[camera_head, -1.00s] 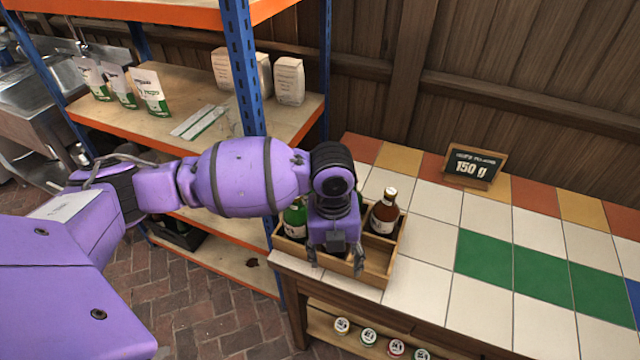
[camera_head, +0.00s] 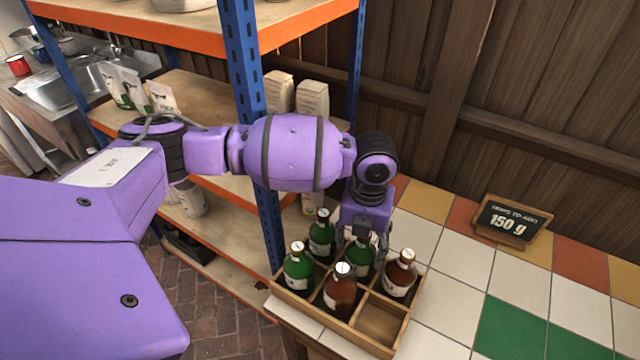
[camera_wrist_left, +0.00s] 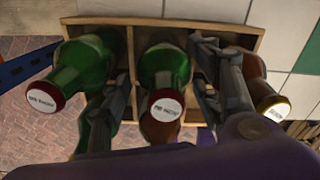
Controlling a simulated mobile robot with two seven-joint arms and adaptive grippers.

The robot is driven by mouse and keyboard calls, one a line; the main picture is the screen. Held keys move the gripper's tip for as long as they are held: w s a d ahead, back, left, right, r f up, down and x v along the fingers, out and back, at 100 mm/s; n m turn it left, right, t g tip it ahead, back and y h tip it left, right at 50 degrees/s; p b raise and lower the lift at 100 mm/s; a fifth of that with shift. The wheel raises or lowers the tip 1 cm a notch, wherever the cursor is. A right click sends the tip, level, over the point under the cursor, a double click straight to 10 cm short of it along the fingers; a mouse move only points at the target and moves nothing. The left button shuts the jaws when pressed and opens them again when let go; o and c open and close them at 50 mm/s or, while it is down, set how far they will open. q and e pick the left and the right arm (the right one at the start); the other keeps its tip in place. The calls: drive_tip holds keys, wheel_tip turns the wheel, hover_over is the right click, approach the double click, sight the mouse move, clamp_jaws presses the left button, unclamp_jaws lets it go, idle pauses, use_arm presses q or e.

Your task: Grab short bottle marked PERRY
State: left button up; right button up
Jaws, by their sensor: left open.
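A wooden crate (camera_head: 418,318) on the tiled counter holds several green and brown bottles. My left gripper (camera_head: 362,240) is open over the back middle green bottle (camera_head: 360,264). In the left wrist view its fingers (camera_wrist_left: 160,92) stand on either side of that red-capped green bottle (camera_wrist_left: 163,68). A second green bottle (camera_wrist_left: 83,62) is left of them and a brown bottle (camera_wrist_left: 254,70) with a yellow cap is right. The head view also shows a front green bottle (camera_head: 298,272), a back left green bottle (camera_head: 321,240), a front brown bottle (camera_head: 340,294) and a right brown bottle (camera_head: 399,278). Cap lettering is too blurred to read surely.
The crate's front right compartment (camera_head: 378,324) is empty. A blue and orange shelf rack (camera_head: 245,60) stands close left of the crate. A small sign (camera_head: 512,220) reading 150 g stands at the back of the counter. The tiles right of the crate are clear.

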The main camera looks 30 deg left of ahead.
use_arm(q)
wheel_tip(320, 180, down, 4)
drive_tip(key=shift+w+d+f, duration=0.1)
drive_tip(key=shift+w+f, duration=0.05)
drive_tip(key=shift+c, duration=0.4)
drive_tip(key=shift+w, duration=0.1)
drive_tip(key=c, duration=1.4)
